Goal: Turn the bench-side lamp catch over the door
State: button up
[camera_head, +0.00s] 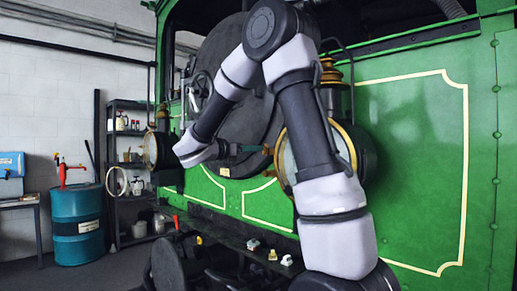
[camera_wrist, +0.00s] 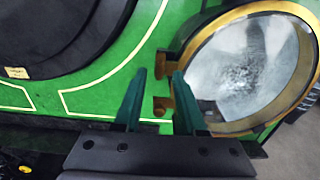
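The lamp on the right of the engine front, with a brass rim and pale glass, shows in the head view (camera_head: 287,165) and, large at right, in the wrist view (camera_wrist: 245,70). Brown brass catch parts (camera_wrist: 162,105) sit at its left edge. My gripper (camera_wrist: 159,74) has two teal fingers, spread apart, with brass parts showing between them in the picture; I cannot tell whether they touch. In the head view my gripper (camera_head: 257,149) is beside that lamp's rim. Another lamp (camera_head: 157,150) stands at left, closer to the bench; its catch is not clear.
The dark round boiler door (camera_head: 229,75) lies left of the right lamp. Green panels (camera_head: 410,165) are at right. Several small knobs lie on the front ledge (camera_head: 232,240). A blue drum (camera_head: 77,225), shelves (camera_head: 128,165) and bench (camera_head: 22,201) stand at far left.

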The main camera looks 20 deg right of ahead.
aim_at(265, 149)
jog(key=x, duration=0.3)
jog(key=shift+d, duration=0.25)
grip_shut()
